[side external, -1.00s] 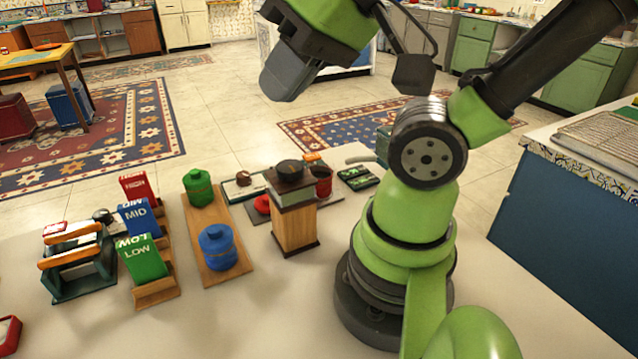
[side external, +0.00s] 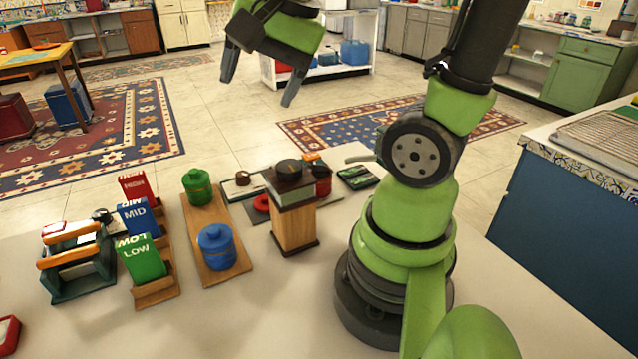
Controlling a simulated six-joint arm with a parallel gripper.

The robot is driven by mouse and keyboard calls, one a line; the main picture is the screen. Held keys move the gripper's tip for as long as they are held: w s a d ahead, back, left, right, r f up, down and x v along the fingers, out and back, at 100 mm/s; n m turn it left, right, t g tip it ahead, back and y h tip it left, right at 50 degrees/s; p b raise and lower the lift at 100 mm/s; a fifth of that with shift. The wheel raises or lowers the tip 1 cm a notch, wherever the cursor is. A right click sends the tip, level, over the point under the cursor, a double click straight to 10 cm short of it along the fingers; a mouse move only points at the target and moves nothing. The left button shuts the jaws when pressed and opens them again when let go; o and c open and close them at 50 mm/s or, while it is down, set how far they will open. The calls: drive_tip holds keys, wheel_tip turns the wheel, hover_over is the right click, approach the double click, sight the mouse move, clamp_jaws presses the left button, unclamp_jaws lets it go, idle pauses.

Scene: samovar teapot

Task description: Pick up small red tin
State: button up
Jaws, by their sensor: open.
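My gripper (side external: 257,92) is open and empty, high above the table's far side with its fingers pointing down. A small red tin-like object (side external: 323,184) stands behind the wooden box (side external: 294,222) and is partly hidden by it. My gripper is well above it and to the left in the picture, not touching it. A green tin (side external: 198,187) and a blue tin (side external: 217,249) with knobbed lids stand upright on a wooden board (side external: 207,220). The board's remaining part is bare.
Red, blue and green cards (side external: 138,222) stand in a wooden holder left of the board. A dark rack with orange handles (side external: 70,256) is further left. A flat red piece (side external: 262,203) lies behind the box. The front table is clear.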

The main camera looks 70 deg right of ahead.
drive_tip(key=w+d+f+m+g, duration=0.2)
drive_tip(key=d+f+m, duration=0.2)
drive_tip(key=d+m, duration=0.35)
drive_tip(key=m+g, duration=0.3)
drive_tip(key=m, duration=1.2)
hover_over(318, 174)
drive_tip(key=a, duration=0.2)
wheel_tip(318, 174, down, 17)
drive_tip(key=shift+a+r, duration=0.1)
drive_tip(key=shift+a, duration=0.05)
drive_tip(key=shift+s+f, duration=0.2)
drive_tip(key=shift+f, duration=1.2)
drive_tip(key=shift+s+f, duration=0.2)
drive_tip(key=shift+f, duration=1.15)
drive_tip(key=shift+c, duration=0.4)
drive_tip(key=c, duration=0.7)
